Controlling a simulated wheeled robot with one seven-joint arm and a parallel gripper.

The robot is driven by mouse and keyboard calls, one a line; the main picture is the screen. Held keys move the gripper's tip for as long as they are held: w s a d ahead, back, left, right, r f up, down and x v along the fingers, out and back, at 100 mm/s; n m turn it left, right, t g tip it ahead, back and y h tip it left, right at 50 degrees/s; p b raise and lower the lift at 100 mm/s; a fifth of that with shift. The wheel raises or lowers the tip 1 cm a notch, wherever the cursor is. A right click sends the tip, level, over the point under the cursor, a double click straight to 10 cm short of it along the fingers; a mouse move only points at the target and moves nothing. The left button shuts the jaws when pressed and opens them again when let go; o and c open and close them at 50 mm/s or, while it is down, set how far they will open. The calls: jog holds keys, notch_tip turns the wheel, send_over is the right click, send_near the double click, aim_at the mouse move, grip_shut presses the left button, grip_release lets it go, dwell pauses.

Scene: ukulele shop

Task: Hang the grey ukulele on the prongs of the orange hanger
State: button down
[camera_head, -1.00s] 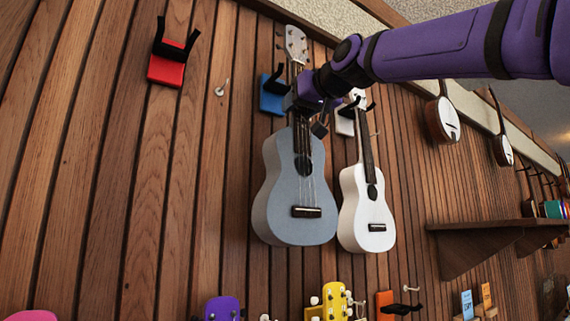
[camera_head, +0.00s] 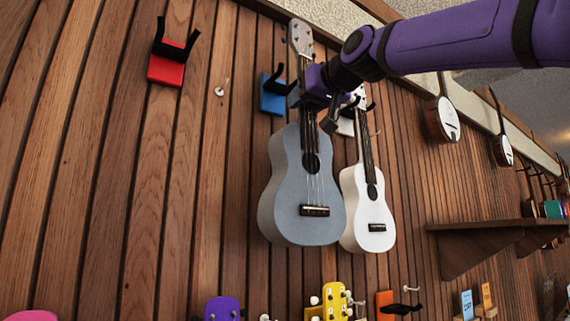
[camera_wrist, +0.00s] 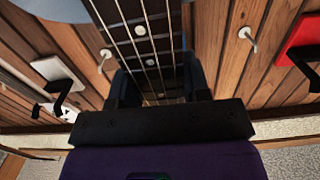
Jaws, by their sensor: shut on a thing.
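The grey ukulele (camera_head: 300,200) hangs roughly upright, head up, in front of the wood wall in the head view. My gripper (camera_head: 318,98) is shut on its neck just below the head. In the wrist view, the strings and fretted neck (camera_wrist: 140,35) lie between my two dark fingers (camera_wrist: 158,88). The orange hanger (camera_head: 386,305), with dark prongs, is low on the wall at the bottom edge of the head view, below and right of the grey ukulele's body. The hanger's lower part is cut off.
A blue hanger (camera_head: 272,95) is just left of the grey ukulele's neck. The white ukulele (camera_head: 368,210) hangs close at its right. An empty red hanger (camera_head: 166,70) is at upper left. Yellow (camera_head: 334,300) and purple (camera_head: 222,308) ukulele heads stand below. A shelf (camera_head: 480,235) juts out at right.

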jog(key=v, duration=0.4)
jog(key=shift+s+d+f, duration=0.1)
jog(key=shift+s, duration=0.05)
dwell(0.6)
dwell(1.1)
